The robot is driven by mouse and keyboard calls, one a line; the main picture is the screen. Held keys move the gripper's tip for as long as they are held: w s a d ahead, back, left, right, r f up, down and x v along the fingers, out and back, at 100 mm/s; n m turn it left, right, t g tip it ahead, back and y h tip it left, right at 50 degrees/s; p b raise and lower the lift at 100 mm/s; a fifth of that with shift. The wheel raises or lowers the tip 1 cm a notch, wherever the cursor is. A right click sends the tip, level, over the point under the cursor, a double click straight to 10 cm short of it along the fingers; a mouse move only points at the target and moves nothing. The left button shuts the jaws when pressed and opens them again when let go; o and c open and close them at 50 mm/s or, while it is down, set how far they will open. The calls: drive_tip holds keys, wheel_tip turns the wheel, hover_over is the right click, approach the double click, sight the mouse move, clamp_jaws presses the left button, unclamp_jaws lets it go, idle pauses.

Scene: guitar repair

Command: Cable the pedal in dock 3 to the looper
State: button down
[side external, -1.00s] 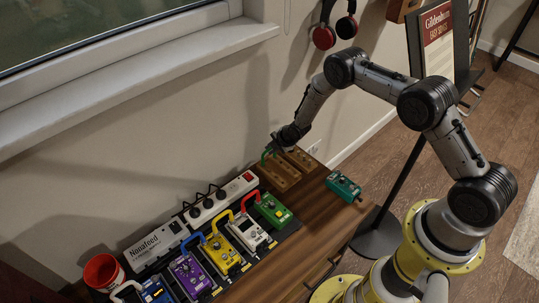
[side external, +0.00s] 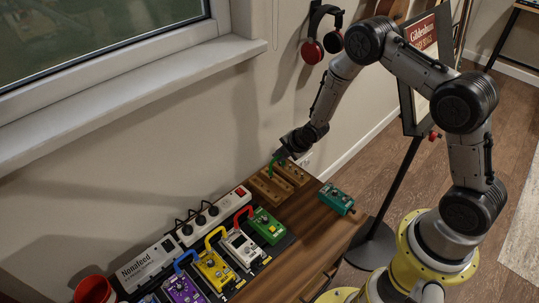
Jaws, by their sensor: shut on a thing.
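A green patch cable (side external: 272,165) hangs from my gripper (side external: 279,157), which is shut on it just above the far left end of a slotted wooden rack (side external: 262,188). Whether the cable touches the rack is unclear. A row of pedals lies on a dark board: green (side external: 267,227), white (side external: 243,248), yellow (side external: 213,269) and purple (side external: 183,291), with a blue one cut off at the bottom edge. Red (side external: 243,212), yellow (side external: 214,234) and blue (side external: 186,259) cables arch beside the pedals. I cannot read which pedal is the looper or the dock numbers.
A teal pedal (side external: 337,199) sits alone on the bench to the right, near its edge. A power strip (side external: 213,219) with black plugs and a white Nonafeed box (side external: 146,263) lie behind the row. A red cup (side external: 92,290) is at lower left. The wall is close behind.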

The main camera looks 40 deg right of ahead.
drive_tip(key=s+r, duration=0.3)
drive_tip(key=r, duration=0.4)
drive_tip(key=s+r, duration=0.2)
drive_tip(key=r, duration=0.6)
drive_tip(key=w+a+f, duration=0.1)
drive_tip(key=w+a, duration=0.3)
drive_tip(key=a, duration=0.9)
drive_tip(key=w+a, duration=0.4)
drive_tip(key=a, duration=0.9)
drive_tip(key=s+a, duration=0.4)
drive_tip(key=a, duration=0.8)
drive_tip(key=s+a, duration=0.3)
drive_tip(key=a, duration=0.9)
wheel_tip(320, 180, down, 17)
drive_tip(key=shift+s+a+m, duration=0.3)
